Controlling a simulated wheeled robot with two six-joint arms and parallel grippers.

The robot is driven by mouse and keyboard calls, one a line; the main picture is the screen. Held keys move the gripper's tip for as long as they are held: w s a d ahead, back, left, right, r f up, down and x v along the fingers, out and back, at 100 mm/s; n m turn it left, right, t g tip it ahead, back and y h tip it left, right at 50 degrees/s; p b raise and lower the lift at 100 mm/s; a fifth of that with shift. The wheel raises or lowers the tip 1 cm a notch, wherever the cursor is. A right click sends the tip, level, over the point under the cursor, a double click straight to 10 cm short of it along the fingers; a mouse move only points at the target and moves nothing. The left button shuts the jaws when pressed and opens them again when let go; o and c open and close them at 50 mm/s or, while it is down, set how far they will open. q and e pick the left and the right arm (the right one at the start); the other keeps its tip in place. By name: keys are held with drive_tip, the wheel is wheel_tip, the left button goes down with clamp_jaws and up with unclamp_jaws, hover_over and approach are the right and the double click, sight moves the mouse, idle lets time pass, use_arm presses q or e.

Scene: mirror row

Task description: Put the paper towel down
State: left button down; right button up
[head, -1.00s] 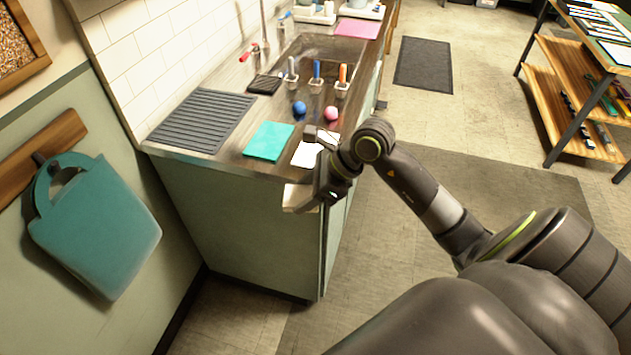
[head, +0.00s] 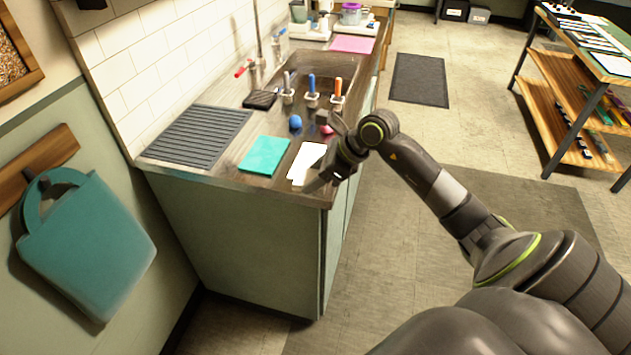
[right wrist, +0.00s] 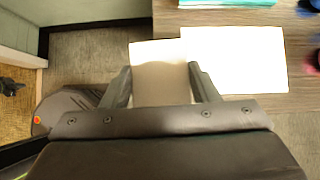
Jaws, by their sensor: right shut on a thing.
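My right gripper (head: 322,154) is at the near right corner of the counter by the sink. It is shut on a pale paper towel, which shows between the two fingers in the right wrist view (right wrist: 160,72). The towel's far end overlaps the counter edge in that view; I cannot tell whether it touches the counter. A flat white sheet (right wrist: 235,58) lies on the counter just right of the held towel. In the head view the white sheet (head: 306,158) and the held towel are hard to tell apart. My left gripper is not in view.
A teal cloth (head: 264,155) lies left of the white sheet, with a ribbed grey mat (head: 200,135) beyond it. A blue ball (head: 295,122) and a partly hidden pink ball (head: 327,129) sit behind. Several brushes stand in holders by the sink (head: 325,72).

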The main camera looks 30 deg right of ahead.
drive_tip(key=shift+f, duration=1.3)
drive_tip(key=shift+f, duration=0.15)
drive_tip(key=o, duration=1.4)
